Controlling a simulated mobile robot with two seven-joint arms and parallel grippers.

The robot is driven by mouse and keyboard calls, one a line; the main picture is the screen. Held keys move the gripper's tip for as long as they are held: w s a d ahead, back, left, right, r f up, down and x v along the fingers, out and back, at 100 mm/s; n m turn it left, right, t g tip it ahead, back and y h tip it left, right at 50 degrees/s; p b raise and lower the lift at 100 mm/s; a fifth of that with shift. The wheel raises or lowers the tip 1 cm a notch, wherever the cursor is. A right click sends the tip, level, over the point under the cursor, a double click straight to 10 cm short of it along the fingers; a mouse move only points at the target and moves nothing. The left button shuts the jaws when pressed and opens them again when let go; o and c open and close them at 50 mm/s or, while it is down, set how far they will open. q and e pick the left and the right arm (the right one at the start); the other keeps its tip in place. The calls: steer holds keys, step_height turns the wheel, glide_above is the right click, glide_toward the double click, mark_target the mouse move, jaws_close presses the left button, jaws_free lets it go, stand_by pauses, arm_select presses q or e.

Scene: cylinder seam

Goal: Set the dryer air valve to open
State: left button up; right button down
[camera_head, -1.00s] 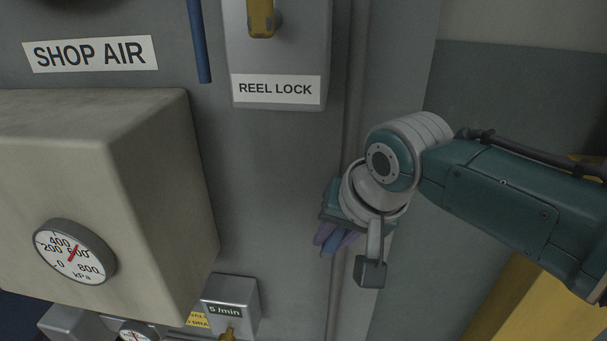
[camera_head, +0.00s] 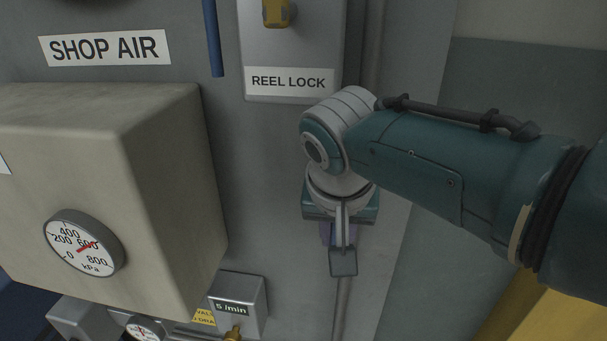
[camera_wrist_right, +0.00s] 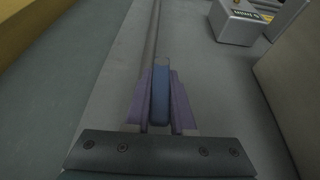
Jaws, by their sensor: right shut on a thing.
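My right gripper (camera_head: 328,235) hangs in front of the grey panel, below the REEL LOCK box; its purple fingers are mostly hidden by my wrist. In the right wrist view the gripper (camera_wrist_right: 160,80) is shut on a blue bar (camera_wrist_right: 160,97), one finger on each side. I cannot tell what the bar belongs to. No label in view reads dryer air, so I cannot pick out that valve. A blue lever (camera_head: 213,38) hangs right of the SHOP AIR label (camera_head: 105,47). My left gripper is not in view.
A large beige box (camera_head: 170,150) with a pressure gauge (camera_head: 83,244) juts out at left. The REEL LOCK box (camera_head: 290,55) is above my wrist. A small grey box (camera_head: 238,293) marked 5 /min, with a brass knob, is low. A vertical pipe (camera_wrist_right: 147,45) runs near the gripper.

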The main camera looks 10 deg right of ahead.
steer(key=shift+f, duration=0.1)
steer(key=c, duration=0.8)
jaws_free()
steer(key=shift+o, duration=0.2)
steer(key=d+p+v, duration=0.1)
steer(key=p+v, duration=0.3)
steer(key=v, duration=0.3)
steer(key=shift+a+r, duration=0.35)
steer(key=shift+a, duration=0.15)
steer(key=shift+s+f, duration=0.1)
steer(key=shift+s, duration=0.1)
